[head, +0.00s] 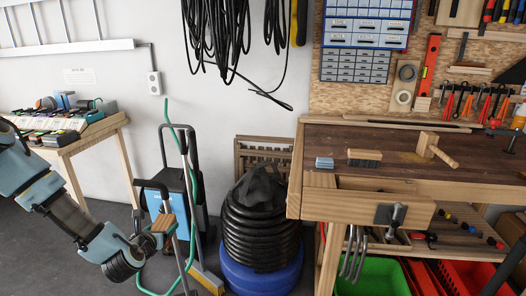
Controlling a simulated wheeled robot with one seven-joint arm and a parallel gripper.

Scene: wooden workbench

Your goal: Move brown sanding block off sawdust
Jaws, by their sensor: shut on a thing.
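The brown sanding block (163,222) is at the end of my arm at the lower left, off the workbench and in front of the brooms. My gripper (158,236) is shut on it; the fingers are small and partly hidden. A faint tan patch that looks like sawdust (411,157) lies on the dark top of the workbench (330,144), between the brush and the mallet. No block stands on that patch.
A blue-grey block (324,163), a brush (364,158) and a wooden mallet (437,150) sit on the bench. A vise handle (397,214) juts from its front. Brooms (186,180), a blue-based vacuum (262,275) and a side table (75,140) stand left.

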